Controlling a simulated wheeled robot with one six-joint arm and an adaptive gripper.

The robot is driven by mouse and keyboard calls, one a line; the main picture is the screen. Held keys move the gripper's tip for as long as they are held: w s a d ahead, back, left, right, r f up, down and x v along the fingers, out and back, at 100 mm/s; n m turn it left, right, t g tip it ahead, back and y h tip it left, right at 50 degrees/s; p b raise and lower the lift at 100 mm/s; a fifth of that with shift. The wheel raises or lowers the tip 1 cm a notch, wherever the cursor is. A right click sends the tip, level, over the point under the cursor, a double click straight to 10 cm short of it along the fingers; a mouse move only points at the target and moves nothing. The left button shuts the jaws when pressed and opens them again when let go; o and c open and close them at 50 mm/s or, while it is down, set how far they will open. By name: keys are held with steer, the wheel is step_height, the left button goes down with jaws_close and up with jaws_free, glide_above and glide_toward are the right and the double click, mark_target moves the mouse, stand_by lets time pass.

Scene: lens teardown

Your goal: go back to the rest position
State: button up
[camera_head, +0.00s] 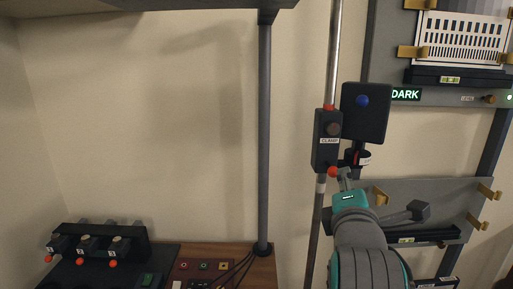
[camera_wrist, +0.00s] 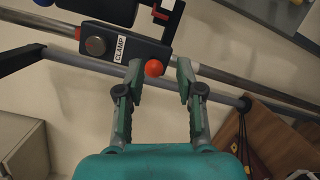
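My gripper (camera_head: 344,178) is near the middle right of the head view, at the end of my teal and grey arm, just below a dark block labelled CLAMP (camera_head: 328,138) on the steel pole. In the wrist view my gripper (camera_wrist: 160,72) has its two fingers apart, with a gap between them. The clamp's red ball knob (camera_wrist: 154,68) appears between the fingertips, closer to the left one; I cannot tell whether it touches. Nothing is seen pinched in the fingers. No rest position marker shows.
A dark plate with a blue knob (camera_head: 362,101) sits beside the clamp. Panels with brass brackets (camera_head: 486,193) are on the right. A wooden board (camera_head: 262,262) and a dark station with red-tipped levers (camera_head: 92,246) are lower left. The wall area left of the grey post is open.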

steer(key=s+f+m+y, duration=0.2)
steer(key=s+f+m, duration=0.15)
steer(key=f, duration=1.65)
steer(key=s+f+m+g+y, duration=0.15)
steer(key=s+f+m, duration=0.25)
steer(key=s+f, duration=0.8)
steer(key=s+f+m, duration=0.2)
steer(key=s+m, duration=0.2)
steer(key=s, duration=0.5)
steer(key=s+f+m, duration=0.2)
steer(key=s+m, duration=0.1)
steer(key=s, duration=0.7)
steer(key=s+f+m+g+y, duration=0.1)
steer(key=s+f+m, duration=0.2)
steer(key=s, duration=0.7)
steer(key=shift+d+m, duration=0.4)
steer(key=shift+m, duration=0.45)
steer(key=shift+s, duration=0.1)
steer(key=shift+c, duration=0.3)
